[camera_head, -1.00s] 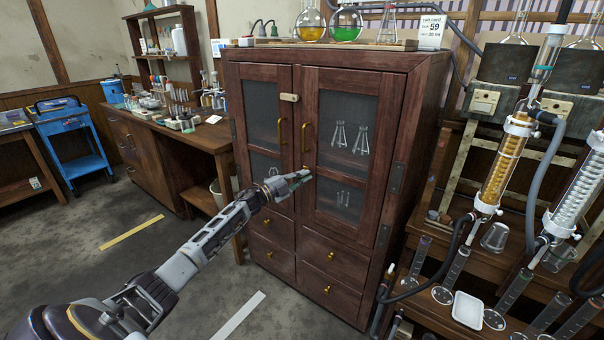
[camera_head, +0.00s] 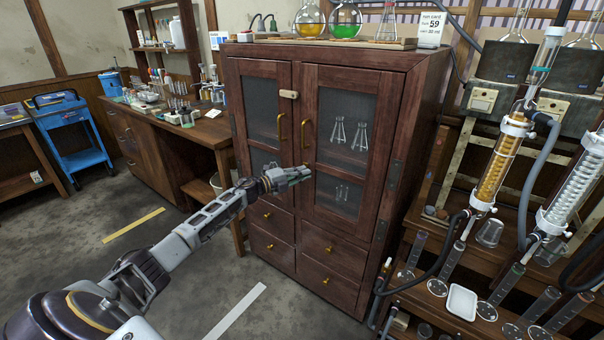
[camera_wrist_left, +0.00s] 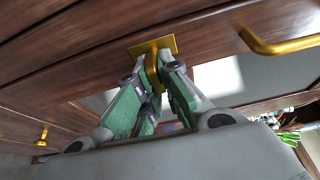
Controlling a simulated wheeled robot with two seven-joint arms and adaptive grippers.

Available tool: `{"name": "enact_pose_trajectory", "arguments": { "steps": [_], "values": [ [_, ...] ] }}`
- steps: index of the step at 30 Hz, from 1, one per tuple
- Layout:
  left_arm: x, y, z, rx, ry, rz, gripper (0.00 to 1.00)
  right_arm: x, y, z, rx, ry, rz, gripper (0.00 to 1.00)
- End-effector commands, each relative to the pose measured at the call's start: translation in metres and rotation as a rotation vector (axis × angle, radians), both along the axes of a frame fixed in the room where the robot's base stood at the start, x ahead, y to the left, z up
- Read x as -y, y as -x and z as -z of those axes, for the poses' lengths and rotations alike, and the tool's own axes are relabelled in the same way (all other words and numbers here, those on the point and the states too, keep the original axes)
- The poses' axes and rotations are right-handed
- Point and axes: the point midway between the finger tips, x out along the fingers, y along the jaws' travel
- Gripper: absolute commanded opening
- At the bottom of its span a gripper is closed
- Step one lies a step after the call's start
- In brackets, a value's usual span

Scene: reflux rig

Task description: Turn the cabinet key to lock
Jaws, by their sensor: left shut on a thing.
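The dark wood cabinet (camera_head: 313,250) stands in the middle of the head view with both glazed doors closed. My left gripper (camera_head: 306,171) is at the front of the cabinet, low on the right door's left edge, below the brass handles. In the left wrist view the gripper (camera_wrist_left: 152,88) is shut on the brass key (camera_wrist_left: 151,66), which stands out from a square brass plate (camera_wrist_left: 155,46). In the head view the gripper hides the key. How far the key is turned cannot be told. My right gripper is in neither view.
Two brass handles (camera_head: 304,133) stick out above the gripper; one also shows in the wrist view (camera_wrist_left: 270,46). Flasks stand on the cabinet top. A glassware rack (camera_head: 470,250) crowds the right side. The floor at front left is open.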

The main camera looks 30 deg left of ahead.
Motion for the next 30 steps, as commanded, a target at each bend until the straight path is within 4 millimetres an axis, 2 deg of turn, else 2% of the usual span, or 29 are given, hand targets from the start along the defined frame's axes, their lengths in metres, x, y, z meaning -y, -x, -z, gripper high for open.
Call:
{"name": "enact_pose_trajectory", "arguments": {
  "steps": [10,11,12,15,16,30],
  "values": [
    [0.0005,0.0001,0.0011,0.000,-0.004,0.001,0.00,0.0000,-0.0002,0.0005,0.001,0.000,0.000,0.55],
    [0.0005,0.0001,0.0011,0.000,-0.004,0.001,0.10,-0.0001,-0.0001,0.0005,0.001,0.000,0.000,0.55],
    [0.0005,0.0001,0.0011,0.000,-0.004,0.001,0.15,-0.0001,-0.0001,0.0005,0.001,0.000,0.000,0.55],
    [0.0003,0.0002,0.0010,0.000,-0.004,0.001,0.28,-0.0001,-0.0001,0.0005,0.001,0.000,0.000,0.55],
    [0.0003,0.0002,0.0009,0.000,-0.004,0.001,0.29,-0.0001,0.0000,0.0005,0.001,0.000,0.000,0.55],
    [-0.0013,0.0024,0.0010,-0.001,-0.003,0.000,0.29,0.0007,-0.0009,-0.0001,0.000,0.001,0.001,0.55]
  ]
}}
